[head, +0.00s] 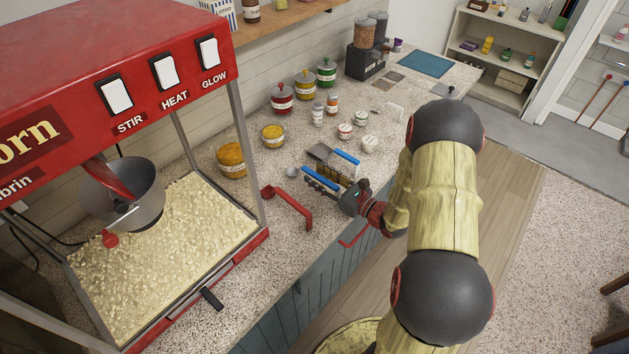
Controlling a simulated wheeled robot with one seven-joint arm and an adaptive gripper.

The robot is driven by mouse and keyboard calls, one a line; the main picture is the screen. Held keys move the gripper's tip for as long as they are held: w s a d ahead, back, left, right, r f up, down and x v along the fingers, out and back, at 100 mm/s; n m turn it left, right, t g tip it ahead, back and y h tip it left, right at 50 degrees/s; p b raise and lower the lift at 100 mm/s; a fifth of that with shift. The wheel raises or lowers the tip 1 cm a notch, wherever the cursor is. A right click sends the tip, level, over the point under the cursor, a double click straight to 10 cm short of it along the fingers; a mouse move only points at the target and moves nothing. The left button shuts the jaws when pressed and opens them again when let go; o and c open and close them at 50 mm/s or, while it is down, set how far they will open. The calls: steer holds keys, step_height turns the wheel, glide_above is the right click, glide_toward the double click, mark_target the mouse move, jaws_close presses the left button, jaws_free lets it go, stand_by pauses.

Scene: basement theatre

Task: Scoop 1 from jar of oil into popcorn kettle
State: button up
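The popcorn kettle (130,196) is a grey metal bowl hanging inside the red popcorn machine (110,60) at left. An open-topped jar of orange-yellow contents (231,160) stands on the counter just right of the machine. A smaller labelled yellow jar (272,136) stands behind it; I cannot read which holds oil. My gripper (312,179) is low over the counter, right of these jars and apart from them. A blue bar (290,174) with a small pale round piece beside it lies near its fingertips. Whether the fingers are shut on it is unclear.
A metal scoop with blue handle (346,157) is close behind my gripper. Red-, yellow- and green-lidded jars (305,86) line the wall. Small jars (345,131) stand mid-counter. Popcorn (190,235) fills the machine floor.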

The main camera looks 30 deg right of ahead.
steer(key=shift+w+a, duration=0.15)
steer(key=shift+w, duration=0.3)
steer(key=shift+r, duration=0.1)
steer(key=shift+c, duration=0.6)
steer(key=c, duration=0.7)
jaws_close()
